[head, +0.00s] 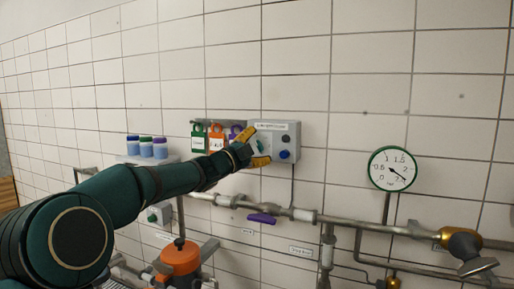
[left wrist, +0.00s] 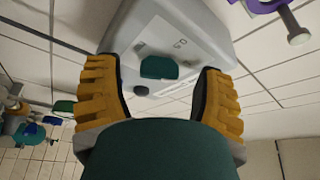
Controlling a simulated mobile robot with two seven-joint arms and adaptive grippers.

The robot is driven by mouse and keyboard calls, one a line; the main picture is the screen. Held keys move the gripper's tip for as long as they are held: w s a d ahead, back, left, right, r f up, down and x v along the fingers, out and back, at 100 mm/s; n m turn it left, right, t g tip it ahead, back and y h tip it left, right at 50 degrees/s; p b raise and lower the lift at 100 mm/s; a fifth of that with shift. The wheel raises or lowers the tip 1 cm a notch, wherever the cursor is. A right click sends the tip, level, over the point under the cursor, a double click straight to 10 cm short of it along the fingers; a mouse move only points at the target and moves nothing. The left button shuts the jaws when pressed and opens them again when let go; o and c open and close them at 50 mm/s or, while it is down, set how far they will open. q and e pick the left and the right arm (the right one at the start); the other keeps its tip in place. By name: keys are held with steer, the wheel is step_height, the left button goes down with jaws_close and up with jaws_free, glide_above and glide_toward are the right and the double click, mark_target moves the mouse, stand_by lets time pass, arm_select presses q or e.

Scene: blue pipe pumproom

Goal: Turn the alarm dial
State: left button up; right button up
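A grey control box (head: 292,128) is on the tiled wall, with a small label I cannot read. A green dial (left wrist: 159,67), which looks like the alarm dial, sticks out of its face; in the head view the dial (head: 261,144) shows between the yellow fingers. My left gripper (head: 255,148) is open in front of the box. In the left wrist view its fingers (left wrist: 163,88) stand either side of the dial with a gap on both sides. I cannot tell how deep they reach. My right gripper is not in view.
The box also has a dark knob (head: 286,139) and a blue knob (head: 284,155). Coloured padlocks (head: 217,138) hang to its left, beside a shelf with bottles (head: 146,147). Pipes with a purple lever (head: 261,218) run below. A round gauge (head: 392,169) is at right.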

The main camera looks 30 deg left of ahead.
arm_select(q)
steer(key=v, duration=1.2)
steer(key=shift+s, duration=0.1)
